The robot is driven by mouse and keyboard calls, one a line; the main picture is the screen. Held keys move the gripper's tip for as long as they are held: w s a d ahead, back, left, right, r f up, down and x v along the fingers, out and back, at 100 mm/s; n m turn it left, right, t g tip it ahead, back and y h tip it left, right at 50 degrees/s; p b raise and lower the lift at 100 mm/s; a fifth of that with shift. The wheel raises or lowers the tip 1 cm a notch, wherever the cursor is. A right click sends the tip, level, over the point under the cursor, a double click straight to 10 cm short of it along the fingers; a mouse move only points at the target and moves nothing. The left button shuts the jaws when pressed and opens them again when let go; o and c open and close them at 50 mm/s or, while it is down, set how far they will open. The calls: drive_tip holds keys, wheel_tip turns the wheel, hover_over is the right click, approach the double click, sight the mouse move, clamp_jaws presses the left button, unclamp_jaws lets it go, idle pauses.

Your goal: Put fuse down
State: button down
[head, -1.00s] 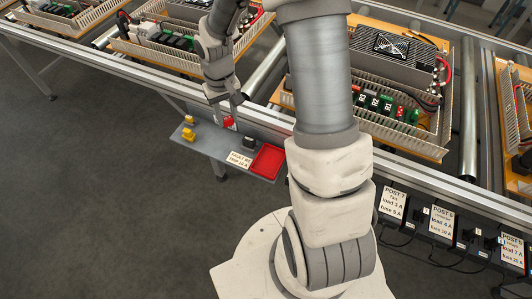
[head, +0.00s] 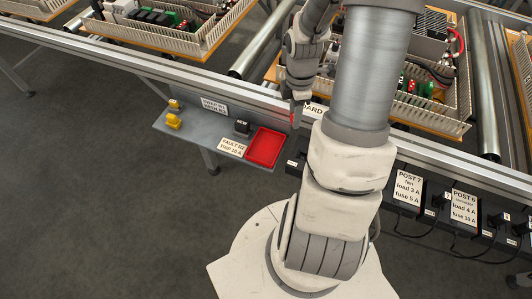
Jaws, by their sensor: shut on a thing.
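My gripper (head: 297,103) points down and is shut on a small red fuse (head: 297,117), of which only a narrow part shows. It holds the fuse in the air in front of the rail, to the right of the red tray (head: 284,153) in the picture. The red tray lies at the right end of a grey shelf (head: 200,130) and looks empty. A black block (head: 242,129) marked NEW stands just left of the tray. The exact height of the fuse cannot be told.
Two yellow pieces (head: 173,121) stand at the shelf's left end. Wired duct boards (head: 425,110) lie beyond. Black post sockets with cards (head: 408,188) line the right. The shelf's middle is mostly clear.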

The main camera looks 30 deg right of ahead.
drive_tip(key=s+d+f+n+b, duration=0.1)
drive_tip(key=s+d+f+n, duration=0.1)
drive_tip(key=b, duration=0.5)
hover_over(262, 156)
wheel_tip(262, 156, down, 7)
drive_tip(key=shift+r, duration=0.1)
drive_tip(key=shift+d+f+b, duration=0.1)
drive_tip(key=shift+f+b, duration=0.8)
drive_tip(key=shift+f, duration=1.1)
drive_tip(key=shift+f, duration=0.15)
drive_tip(key=c, duration=0.8)
unclamp_jaws()
drive_tip(key=shift+c, duration=0.2)
